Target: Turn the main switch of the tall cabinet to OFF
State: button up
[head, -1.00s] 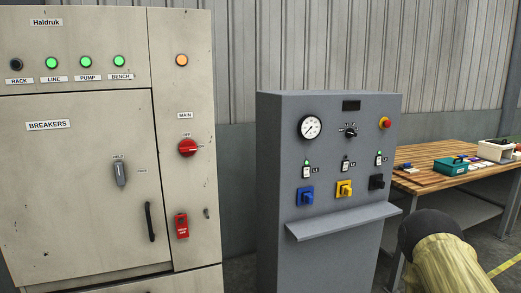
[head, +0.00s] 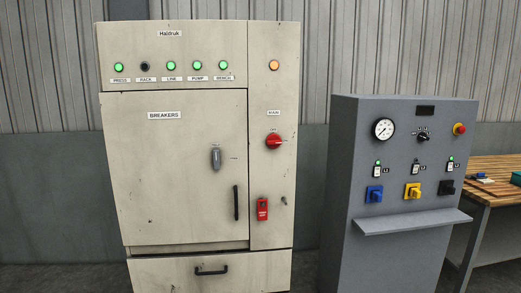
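The tall beige cabinet (head: 170,220) stands left of centre in the head view, with a narrow right-hand panel marked MAIN. The main switch (head: 273,142) is a red rotary knob on that panel. Its handle looks about horizontal; its small position marks are too small to read now. An orange lamp (head: 274,65) above it is lit. My gripper is not in view.
The breaker door (head: 180,180) is closed and has a grey handle (head: 216,158). A red tag or lock (head: 262,209) hangs below the switch. A grey control console (head: 345,230) stands to the right, beside a wooden-topped bench (head: 485,197).

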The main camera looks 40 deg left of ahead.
aim_at(272, 141)
jog(key=k, duration=0.5)
jog(key=u, duration=1.6)
jog(key=i, duration=0.5)
